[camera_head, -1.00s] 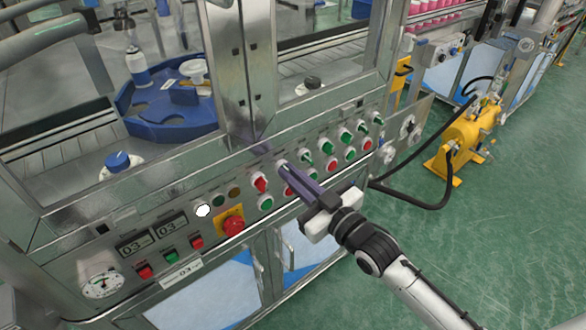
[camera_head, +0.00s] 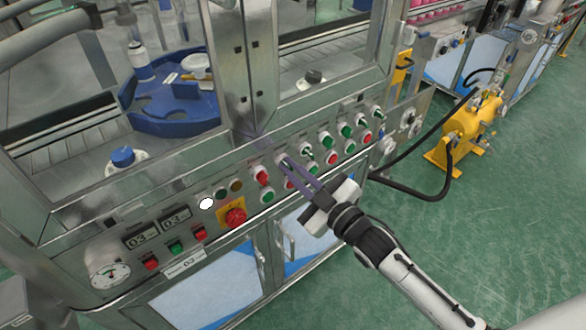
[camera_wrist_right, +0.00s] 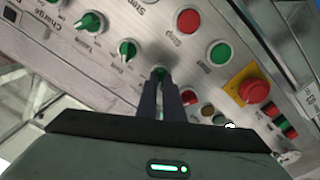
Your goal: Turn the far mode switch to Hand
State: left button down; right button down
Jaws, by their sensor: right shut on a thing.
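My right gripper (camera_head: 287,164) reaches the machine's sloping control panel (camera_head: 110,222) from the front right. Its dark fingers are shut on a green selector switch (camera_wrist_right: 160,71) in the row of switches. In the right wrist view the fingers cover most of that knob, so its pointer and label are hidden. Other green selector switches (camera_wrist_right: 127,49) continue along the row to the upper left of it. A red-capped switch (camera_head: 262,175) is beside it on the left in the head view. My left gripper is not in view.
Green and red push buttons (camera_head: 267,197) line the row below the switches, close to my fingers. A red emergency stop (camera_head: 235,215) on a yellow plate is to the left. A yellow pump unit (camera_head: 470,128) with a black hose stands on the green floor at right.

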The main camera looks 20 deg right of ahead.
jog(key=c, duration=1.9)
grip_release()
jog(key=v, duration=1)
jog(key=shift+s, duration=0.2)
jog(key=s+a+f+m+g+h, duration=0.1)
jog(key=s+f+m+g, duration=0.3)
jog(key=s+f, duration=0.4)
jog(key=s+a+f+m+g+h, duration=0.1)
jog(key=s+f+m+g, duration=0.3)
jog(key=s+f, duration=0.4)
notch_tip(320, 180, down, 7)
jog(key=shift+s+f+h, duration=0.1)
jog(key=shift+s+h, duration=0.15)
jog(key=shift+h, duration=0.65)
